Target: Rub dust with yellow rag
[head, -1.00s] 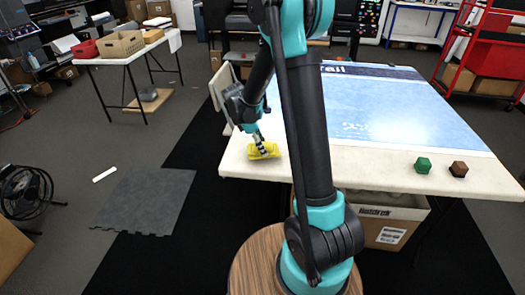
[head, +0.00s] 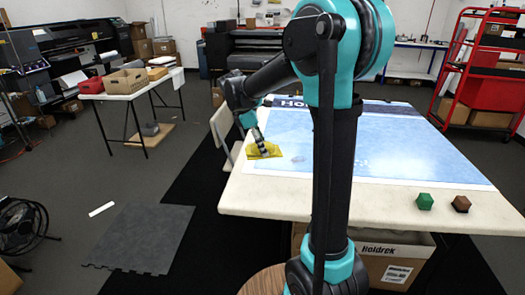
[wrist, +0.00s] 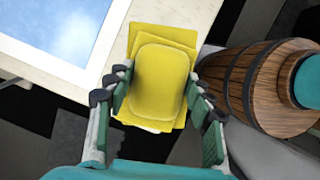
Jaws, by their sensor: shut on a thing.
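The yellow rag (head: 268,152) is at the left side of the white table (head: 245,195), next to the left edge of the blue printed film (head: 375,150). My gripper (head: 262,146) points down at the rag. In the wrist view the rag (wrist: 160,75) is a yellow pad with a raised middle between my two fingers, which are shut on it. Whether its underside touches the surface is hard to tell. A faint pale smudge (head: 298,159), possibly dust, shows on the film just right of the rag.
A pale chair (head: 224,128) stands against the table's left side. A cardboard box (head: 385,262) is under the table. The film's middle is clear.

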